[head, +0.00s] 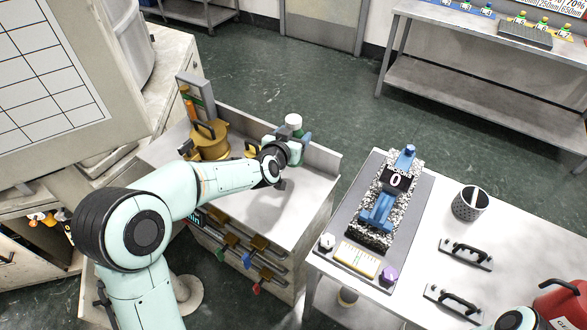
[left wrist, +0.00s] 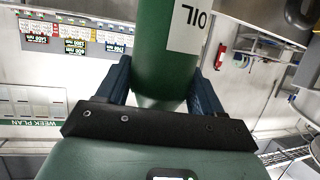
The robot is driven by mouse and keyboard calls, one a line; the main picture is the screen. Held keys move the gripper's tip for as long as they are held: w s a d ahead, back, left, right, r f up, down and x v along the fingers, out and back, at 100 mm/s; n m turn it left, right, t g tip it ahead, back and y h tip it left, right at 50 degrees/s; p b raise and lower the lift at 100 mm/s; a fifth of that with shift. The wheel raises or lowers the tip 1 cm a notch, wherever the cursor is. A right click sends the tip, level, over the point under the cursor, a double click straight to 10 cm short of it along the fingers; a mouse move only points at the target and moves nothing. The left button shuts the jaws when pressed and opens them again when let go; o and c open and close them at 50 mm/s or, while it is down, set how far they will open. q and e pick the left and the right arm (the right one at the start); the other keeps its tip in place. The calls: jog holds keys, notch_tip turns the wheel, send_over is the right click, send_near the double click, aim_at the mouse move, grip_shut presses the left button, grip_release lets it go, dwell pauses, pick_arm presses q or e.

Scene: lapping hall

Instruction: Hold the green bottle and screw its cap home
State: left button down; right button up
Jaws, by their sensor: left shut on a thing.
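The green bottle (left wrist: 165,50) fills the upper middle of the left wrist view and carries a white label reading OIL. My left gripper (left wrist: 164,82) has its two blue fingers on either side of the bottle, shut on it. In the head view my left gripper (head: 298,148) is over the right end of the steel worktop. A white cap (head: 293,120) shows just above it, at the top of the bottle. The gripper hides most of the bottle there. I cannot tell how tightly the cap sits or whether the bottle touches the worktop. My right gripper is out of view.
Brass fittings (head: 209,140) stand on the left of the worktop (head: 257,205), beside my left arm. On the right, a white table (head: 430,210) bears a granite stand with a gauge (head: 395,181), a mesh cup (head: 470,203), black handles (head: 466,253) and a red can (head: 562,303).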

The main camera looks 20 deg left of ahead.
pick_arm(q)
jog(key=f, duration=0.5)
jog(key=shift+w+f+b, duration=0.15)
jog(key=shift+w+b, duration=0.05)
jog(key=shift+b, duration=0.1)
jog(key=shift+f, duration=0.2)
jog(key=shift+f, duration=2.15)
jog(key=shift+b, duration=0.3)
jog(key=shift+f, duration=0.2)
jog(key=shift+c, duration=0.8)
grip_release()
jog(key=shift+s, duration=0.1)
jog(key=shift+r, duration=0.1)
